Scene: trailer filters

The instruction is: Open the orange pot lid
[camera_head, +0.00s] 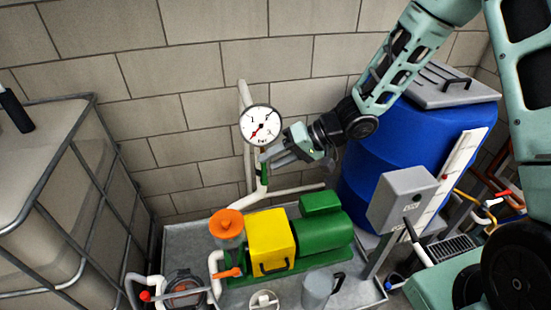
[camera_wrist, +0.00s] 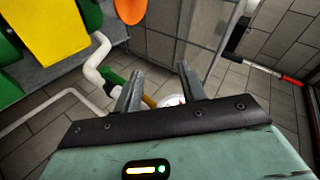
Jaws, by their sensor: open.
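The orange pot lid (camera_head: 227,223) sits on top of a clear pot at the left of the green pump in the head view. It looks closed there. In the wrist view part of an orange round thing, likely the lid (camera_wrist: 130,9), shows at the top edge, cut off by the frame. My gripper (camera_head: 266,157) is above and to the right of the lid, in front of the wall pipe below the gauge. In the wrist view my gripper (camera_wrist: 159,82) has its two fingers apart with nothing held between them.
The yellow guard (camera_head: 268,240) and green motor (camera_head: 322,232) stand right of the pot. A pressure gauge (camera_head: 261,125) is on the pipe behind. A blue barrel (camera_head: 385,150) stands at right and a caged tank (camera_head: 50,190) at left. A grey jug (camera_head: 317,291) stands in front.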

